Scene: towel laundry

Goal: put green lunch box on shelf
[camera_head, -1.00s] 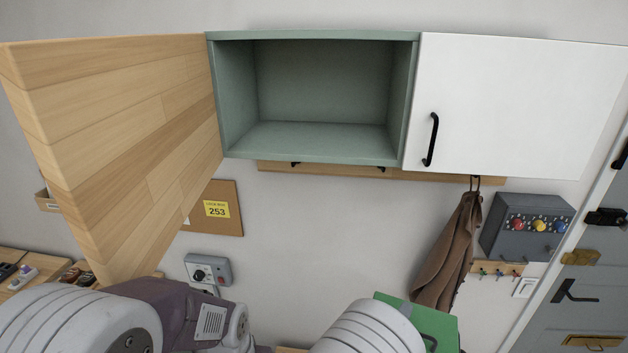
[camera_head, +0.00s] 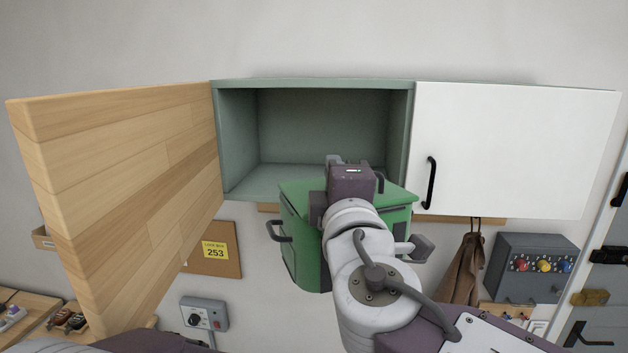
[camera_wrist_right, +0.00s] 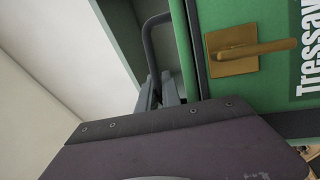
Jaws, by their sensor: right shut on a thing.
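The green lunch box (camera_head: 306,245) hangs from my right gripper in front of the open cabinet's lower front edge. My right gripper shows in the right wrist view (camera_wrist_right: 165,92), its fingers shut on the box's dark handle (camera_wrist_right: 150,45). The box's green face (camera_wrist_right: 285,75) has a brass latch and white lettering. The shelf is the empty green compartment (camera_head: 256,183) behind and above the box; the box and arm hide part of its floor. In the head view my right wrist covers the box's right part. My left gripper is out of view.
The wooden door (camera_head: 120,190) stands open at the left of the compartment. A closed white door (camera_head: 515,145) with a black handle (camera_head: 431,183) is at the right. A brown cloth (camera_head: 462,270) hangs below it, beside a grey box with coloured knobs (camera_head: 540,266).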

